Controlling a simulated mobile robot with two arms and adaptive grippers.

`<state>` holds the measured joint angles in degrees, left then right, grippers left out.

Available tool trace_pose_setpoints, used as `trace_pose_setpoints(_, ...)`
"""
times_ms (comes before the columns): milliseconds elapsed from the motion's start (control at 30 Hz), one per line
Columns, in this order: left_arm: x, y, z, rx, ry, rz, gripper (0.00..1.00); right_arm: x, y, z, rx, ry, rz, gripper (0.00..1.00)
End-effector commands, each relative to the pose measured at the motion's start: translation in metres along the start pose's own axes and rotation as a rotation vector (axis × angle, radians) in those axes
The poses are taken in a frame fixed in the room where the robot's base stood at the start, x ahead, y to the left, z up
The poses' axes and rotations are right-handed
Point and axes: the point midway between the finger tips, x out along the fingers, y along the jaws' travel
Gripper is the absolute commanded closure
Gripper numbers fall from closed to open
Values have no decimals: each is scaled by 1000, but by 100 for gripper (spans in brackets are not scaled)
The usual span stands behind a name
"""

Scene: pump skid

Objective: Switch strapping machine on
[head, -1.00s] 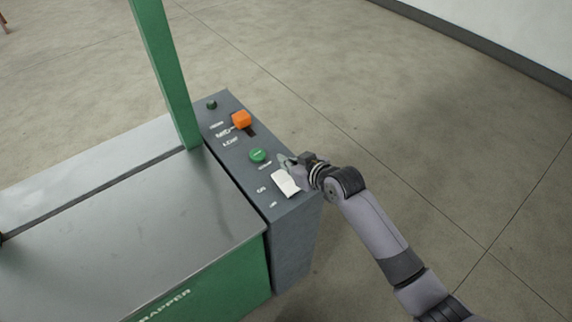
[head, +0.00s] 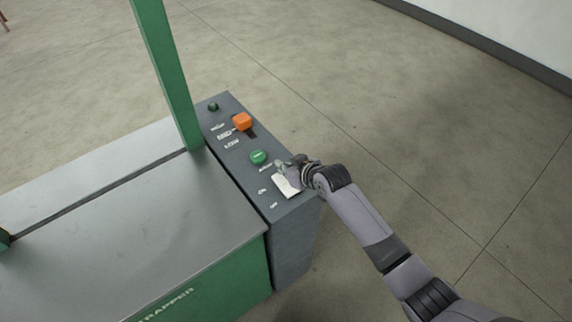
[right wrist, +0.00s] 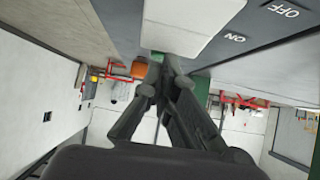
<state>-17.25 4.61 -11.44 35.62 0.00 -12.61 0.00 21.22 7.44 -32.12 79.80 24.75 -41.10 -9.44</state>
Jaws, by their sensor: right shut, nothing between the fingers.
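The strapping machine (head: 160,225) has a grey control panel (head: 235,160) along its right side. A white rocker switch (head: 288,186) sits at the panel's near end, beside ON and OFF labels. My right gripper (head: 281,167) is shut and empty, with its fingertips at the switch's far end, next to the green button (head: 258,157). In the right wrist view the shut fingertips (right wrist: 163,70) are by the end of the white switch (right wrist: 180,25) farther from the OFF label; I cannot tell whether they touch it. My left gripper is not in view.
An orange knob (head: 242,121) on a dark slot and a small dark green knob (head: 212,106) stand farther along the panel. A green post (head: 165,75) rises beside it. The concrete floor (head: 400,130) right of the machine is clear.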

Motion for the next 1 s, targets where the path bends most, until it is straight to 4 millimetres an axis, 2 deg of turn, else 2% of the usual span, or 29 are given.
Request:
trace_pose_setpoints(33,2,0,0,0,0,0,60,1,0,4,1,-4,0,100)
trace_pose_setpoints(100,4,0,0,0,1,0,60,9,0,2,0,-6,1,100)
trace_pose_setpoints(200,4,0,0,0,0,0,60,9,0,3,2,-7,0,100)
trace_pose_setpoints(333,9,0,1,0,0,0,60,18,0,2,0,-7,0,100)
trace_pose_setpoints(633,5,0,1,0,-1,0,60,15,0,2,1,-6,0,100)
trace_pose_setpoints(1000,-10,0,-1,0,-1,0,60,2,0,7,1,-6,-1,100)
